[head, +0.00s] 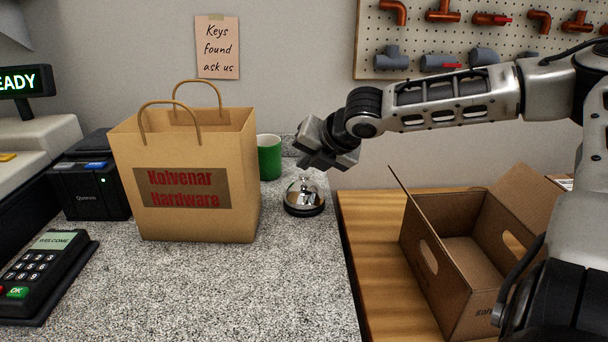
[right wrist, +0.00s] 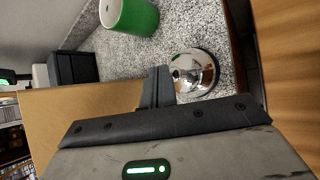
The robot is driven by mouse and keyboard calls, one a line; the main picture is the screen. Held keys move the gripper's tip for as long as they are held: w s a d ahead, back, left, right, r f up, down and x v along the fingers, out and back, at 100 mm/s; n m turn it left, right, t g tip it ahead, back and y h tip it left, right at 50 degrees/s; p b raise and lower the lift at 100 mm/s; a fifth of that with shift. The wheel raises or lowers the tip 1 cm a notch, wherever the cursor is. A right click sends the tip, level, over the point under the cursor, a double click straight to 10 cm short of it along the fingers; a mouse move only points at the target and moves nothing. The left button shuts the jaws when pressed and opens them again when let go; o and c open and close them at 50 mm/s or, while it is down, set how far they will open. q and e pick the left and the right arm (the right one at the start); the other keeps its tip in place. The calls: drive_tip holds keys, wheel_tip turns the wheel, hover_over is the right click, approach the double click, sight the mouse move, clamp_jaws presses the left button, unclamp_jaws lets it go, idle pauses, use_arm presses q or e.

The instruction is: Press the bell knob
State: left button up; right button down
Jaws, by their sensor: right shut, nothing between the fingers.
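The bell (head: 304,197) is a shiny chrome dome on a dark base, standing on the speckled counter near its right edge. Its knob is at the top of the dome, close under my right gripper. The bell also shows in the right wrist view (right wrist: 194,72), just beyond the fingers and to their right. My right gripper (head: 305,162) is shut and empty, pointing down above the bell. Its closed fingers show in the right wrist view (right wrist: 157,88). I cannot tell whether the fingertips touch the knob. My left gripper is not in view.
A paper bag (head: 200,217) stands left of the bell, with a green mug (head: 269,158) behind. A card terminal (head: 48,272) and black printer (head: 88,185) are farther left. An open cardboard box (head: 432,285) sits on the wooden surface (head: 366,225) at right. The counter's front middle is clear.

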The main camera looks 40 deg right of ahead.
drive_tip(key=shift+f, duration=0.15)
drive_tip(key=shift+f, duration=0.25)
drive_tip(key=shift+f, duration=0.2)
idle(0.3)
drive_tip(key=shift+r+p, duration=0.7)
drive_tip(key=shift+p, duration=0.15)
